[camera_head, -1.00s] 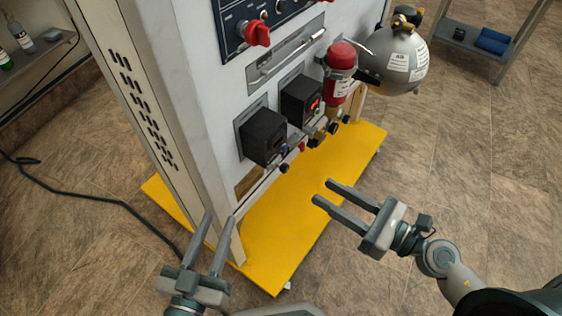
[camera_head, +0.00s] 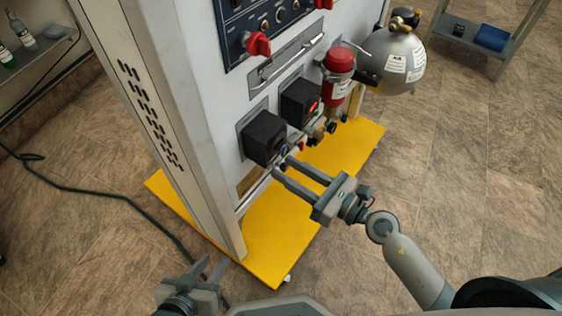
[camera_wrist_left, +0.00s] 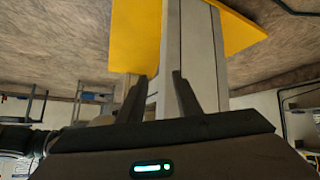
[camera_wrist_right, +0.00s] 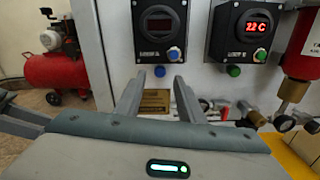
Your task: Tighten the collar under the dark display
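The dark display (camera_head: 264,136) is a black box on the cabinet front; its screen (camera_wrist_right: 159,25) is unlit in the right wrist view. My left gripper (camera_head: 212,268) is open and empty, low beside the cabinet corner.
A second display (camera_wrist_right: 240,32) glows red to the right. Hoses and brass fittings (camera_wrist_right: 283,121) lie below it, beside a red cylinder (camera_head: 339,66) and a grey air tank (camera_head: 398,62). The cabinet stands on a yellow base (camera_head: 270,240). A cable crosses the floor at left.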

